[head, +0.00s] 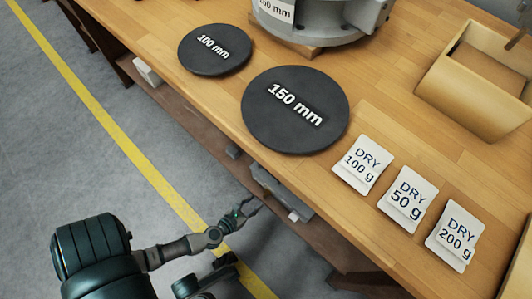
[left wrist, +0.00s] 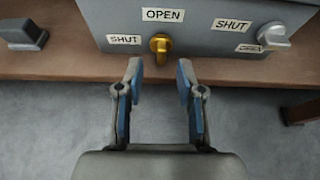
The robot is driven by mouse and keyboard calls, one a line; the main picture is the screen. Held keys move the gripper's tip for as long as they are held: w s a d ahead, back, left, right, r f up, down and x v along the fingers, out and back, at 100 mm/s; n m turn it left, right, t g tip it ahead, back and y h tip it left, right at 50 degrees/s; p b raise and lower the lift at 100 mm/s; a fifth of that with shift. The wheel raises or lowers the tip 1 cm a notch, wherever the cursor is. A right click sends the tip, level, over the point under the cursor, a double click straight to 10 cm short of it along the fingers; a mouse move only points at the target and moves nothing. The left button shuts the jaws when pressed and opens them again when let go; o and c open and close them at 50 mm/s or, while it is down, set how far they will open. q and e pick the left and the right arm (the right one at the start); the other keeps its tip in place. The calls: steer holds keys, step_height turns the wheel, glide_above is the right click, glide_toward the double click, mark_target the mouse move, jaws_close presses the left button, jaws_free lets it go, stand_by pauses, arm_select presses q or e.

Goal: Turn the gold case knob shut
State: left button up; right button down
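The gold knob (left wrist: 160,44) is on the front of a grey case (left wrist: 210,12) in the left wrist view. An OPEN label is above the knob and a SHUT label to its left. The knob looks upright, in line with OPEN. My left gripper (left wrist: 160,80) is open and empty, its two fingers apart just short of the knob and roughly centred on it. In the head view the left gripper (head: 243,212) is beside the grey case (head: 280,190) below the tabletop; the knob cannot be made out there. My right gripper is not in view.
A silver knob (left wrist: 273,37) with SHUT and OPEN labels is right of the gold one. A dark grey block (left wrist: 22,34) is at left on the brown shelf (left wrist: 60,66). Above, the wooden table (head: 215,90) holds black discs, DRY packets and a tan bin (head: 455,95).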

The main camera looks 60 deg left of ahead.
mark_target(266, 194)
arm_select(q)
steer(key=shift+b+x, duration=0.55)
steer(key=shift+x, duration=2.45)
steer(key=shift+r, duration=0.1)
jaws_close()
